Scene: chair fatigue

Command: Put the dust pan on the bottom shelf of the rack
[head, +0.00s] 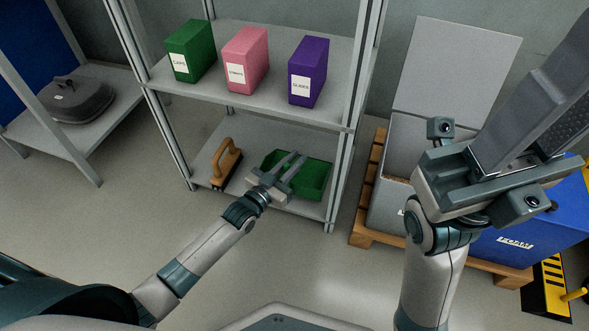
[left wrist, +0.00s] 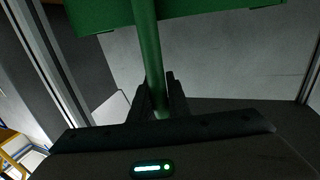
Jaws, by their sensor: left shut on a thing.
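The green dust pan (head: 312,180) is in the head view, over the right part of the rack's grey bottom shelf (head: 254,150). My left gripper (head: 291,172) is shut on its handle, reaching in from the shelf's front. In the left wrist view, the green handle (left wrist: 145,45) runs between the two dark fingers (left wrist: 157,98), with the pan beyond. I cannot tell whether the pan touches the shelf. My right gripper (head: 535,85) is raised at the right, close to the head camera; whether its jaws are open is unclear.
A brush with a tan handle (head: 227,158) stands on the bottom shelf's left part. Green (head: 192,50), pink (head: 246,58) and purple (head: 309,72) boxes stand on the shelf above. Rack posts flank the opening. A pallet (head: 376,238) with a grey bin and a blue box (head: 535,225) is at the right.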

